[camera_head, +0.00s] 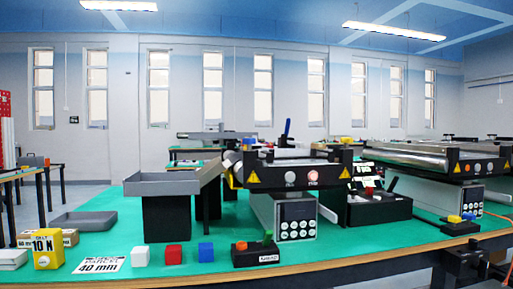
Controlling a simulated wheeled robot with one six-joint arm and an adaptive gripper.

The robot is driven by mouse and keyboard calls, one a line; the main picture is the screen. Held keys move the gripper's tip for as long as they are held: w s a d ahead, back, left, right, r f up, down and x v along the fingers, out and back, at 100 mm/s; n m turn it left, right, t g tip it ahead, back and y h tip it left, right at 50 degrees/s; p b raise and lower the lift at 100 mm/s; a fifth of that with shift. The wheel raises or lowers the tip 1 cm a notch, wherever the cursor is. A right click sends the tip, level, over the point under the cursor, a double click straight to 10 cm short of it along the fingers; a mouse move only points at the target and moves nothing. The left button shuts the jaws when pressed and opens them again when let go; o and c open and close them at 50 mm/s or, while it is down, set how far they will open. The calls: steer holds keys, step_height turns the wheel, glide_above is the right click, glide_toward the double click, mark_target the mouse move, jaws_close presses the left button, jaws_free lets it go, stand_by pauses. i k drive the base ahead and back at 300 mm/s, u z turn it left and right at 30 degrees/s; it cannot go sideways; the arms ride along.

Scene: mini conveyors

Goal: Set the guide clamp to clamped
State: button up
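No part is readably marked as the guide clamp. A blue lever (287,128) stands nearly upright at the back of the near mini conveyor (290,172). My gripper is not in view.
The green table (340,246) carries white (142,256), red (173,254) and blue (206,251) cubes, a yellow 10 N block (46,248) and a grey tray (84,221). A second conveyor (430,157) stands right. A grey chute (173,183) stands left of the near conveyor.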

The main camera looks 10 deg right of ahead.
mark_target(287, 123)
steer(key=u, duration=0.1)
steer(key=i, duration=0.9)
steer(key=z, duration=0.5)
